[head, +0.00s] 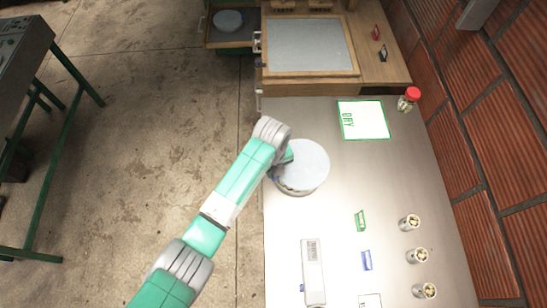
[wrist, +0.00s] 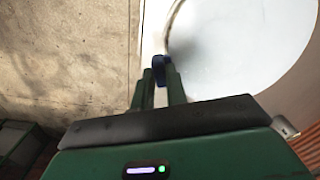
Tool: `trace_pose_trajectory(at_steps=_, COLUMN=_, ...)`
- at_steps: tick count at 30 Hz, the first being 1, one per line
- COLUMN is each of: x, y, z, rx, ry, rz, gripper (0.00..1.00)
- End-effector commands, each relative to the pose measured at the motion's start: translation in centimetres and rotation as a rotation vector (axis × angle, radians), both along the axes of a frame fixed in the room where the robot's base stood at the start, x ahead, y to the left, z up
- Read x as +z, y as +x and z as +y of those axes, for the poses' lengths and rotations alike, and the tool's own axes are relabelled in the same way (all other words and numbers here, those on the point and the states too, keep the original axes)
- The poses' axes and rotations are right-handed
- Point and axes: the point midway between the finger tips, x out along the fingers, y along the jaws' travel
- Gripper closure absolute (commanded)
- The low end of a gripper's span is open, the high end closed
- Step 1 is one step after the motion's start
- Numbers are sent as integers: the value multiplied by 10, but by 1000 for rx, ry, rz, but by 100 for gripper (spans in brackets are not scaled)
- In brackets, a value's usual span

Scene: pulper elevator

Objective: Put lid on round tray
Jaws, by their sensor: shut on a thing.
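The lid is a pale, round disc (head: 306,160) over the round tray (head: 296,191) on the steel table. Only the tray's lower front rim shows, and I cannot tell whether the lid rests on it or is held just above. My gripper is at the disc's left edge, partly hidden by my wrist in the head view. In the wrist view my gripper (wrist: 160,75) is shut at the edge of the lid (wrist: 235,50), with a small blue piece at the fingertips. The exact grip is unclear.
A white DRY sheet (head: 363,119), a red-capped jar (head: 408,99), several small cups (head: 417,255) and a long pale box (head: 313,270) lie on the table. A framed screen (head: 309,45) stands behind. An open drawer holds a round container (head: 228,20).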

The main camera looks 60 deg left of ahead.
Motion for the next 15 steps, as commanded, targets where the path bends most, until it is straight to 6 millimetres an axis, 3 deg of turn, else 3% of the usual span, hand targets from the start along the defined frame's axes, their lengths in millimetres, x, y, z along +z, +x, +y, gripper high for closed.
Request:
trace_pose_trajectory(at_steps=5, x=-3, y=2, z=1, rx=1, ry=-1, rz=-1, gripper=100)
trace_pose_trajectory(at_steps=11, x=-33, y=1, z=0, rx=0, ry=-1, rz=1, gripper=100)
trace_pose_trajectory(at_steps=15, x=-35, y=1, z=0, rx=0, ry=0, rz=-1, gripper=100)
